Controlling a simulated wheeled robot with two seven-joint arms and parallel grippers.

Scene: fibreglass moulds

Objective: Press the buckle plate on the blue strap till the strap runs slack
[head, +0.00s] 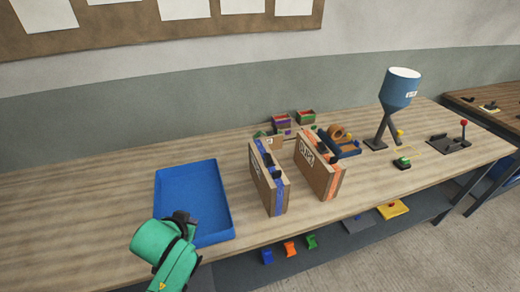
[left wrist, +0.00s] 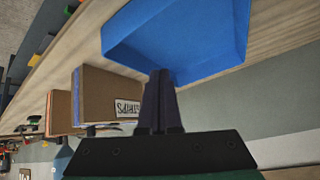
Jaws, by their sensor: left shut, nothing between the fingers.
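Two upright brown moulds stand side by side on the bench. The left mould (head: 261,183) has a blue strap (head: 275,177) along its edge, with dark buckle parts on it. The right mould (head: 316,172) has an orange strap (head: 335,184) and a white label. In the left wrist view a mould with a white label (left wrist: 112,98) stands left of the fingers. My left gripper (head: 190,215) is over the front part of the blue tray, left of the moulds and apart from them. Its fingers (left wrist: 158,85) are shut and empty. My right gripper is not in view.
The blue tray (head: 163,182) is empty and also shows in the left wrist view (left wrist: 190,35). A blue funnel (head: 398,90) on a stand and a red-knobbed lever (head: 463,124) are at the right. Small bins (head: 306,116) stand behind the moulds.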

